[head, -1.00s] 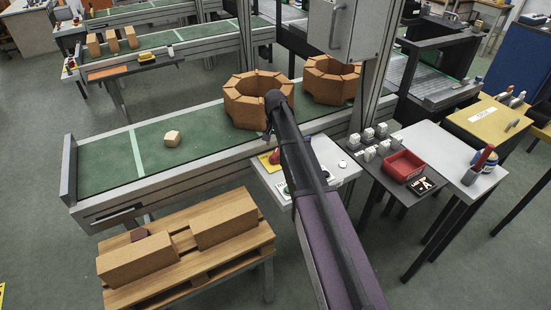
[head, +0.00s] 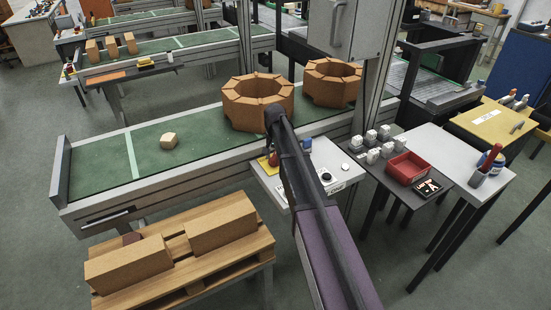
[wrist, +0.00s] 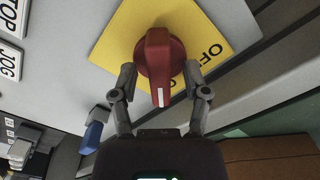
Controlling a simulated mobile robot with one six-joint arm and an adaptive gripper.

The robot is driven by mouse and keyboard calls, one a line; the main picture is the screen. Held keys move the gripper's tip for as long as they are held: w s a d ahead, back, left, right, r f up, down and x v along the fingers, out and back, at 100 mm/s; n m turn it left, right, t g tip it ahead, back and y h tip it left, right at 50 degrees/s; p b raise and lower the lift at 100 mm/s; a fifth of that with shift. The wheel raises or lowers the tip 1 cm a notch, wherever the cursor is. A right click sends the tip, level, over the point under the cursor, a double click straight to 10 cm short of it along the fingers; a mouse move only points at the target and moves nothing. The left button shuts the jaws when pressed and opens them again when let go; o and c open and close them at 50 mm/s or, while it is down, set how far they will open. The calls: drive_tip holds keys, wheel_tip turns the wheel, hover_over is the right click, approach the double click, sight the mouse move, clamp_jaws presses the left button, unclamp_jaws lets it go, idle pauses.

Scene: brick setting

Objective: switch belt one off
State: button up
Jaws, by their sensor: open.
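The red rotary switch (wrist: 160,62) sits on a yellow plate (wrist: 112,42) lettered OFF, partly hidden by my gripper. The white line on its handle points down in the wrist view, toward my gripper. My gripper (wrist: 161,74) is open, with one finger on each side of the red handle; I cannot tell whether either touches it. In the head view the red switch (head: 273,158) shows beside my arm, on the pale control panel (head: 331,157) at the belt's front edge. My fingers are hidden there by my arm.
The green conveyor belt (head: 100,168) carries a small tan block (head: 169,140) and brown octagonal rings (head: 258,103). A pallet (head: 185,278) with brown blocks stands in front. A side table (head: 440,150) and red bin (head: 405,168) stand right. STOP and JOG labels (wrist: 10,60) lie left of the switch.

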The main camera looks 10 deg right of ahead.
clamp_jaws()
drive_tip(key=shift+n, duration=0.5)
drive_tip(key=n, duration=0.3)
drive_tip(key=shift+n, duration=0.3)
drive_tip(key=n, duration=0.4)
drive_tip(key=shift+n, duration=0.3)
drive_tip(key=n, duration=0.8)
drive_tip(key=shift+n, duration=0.4)
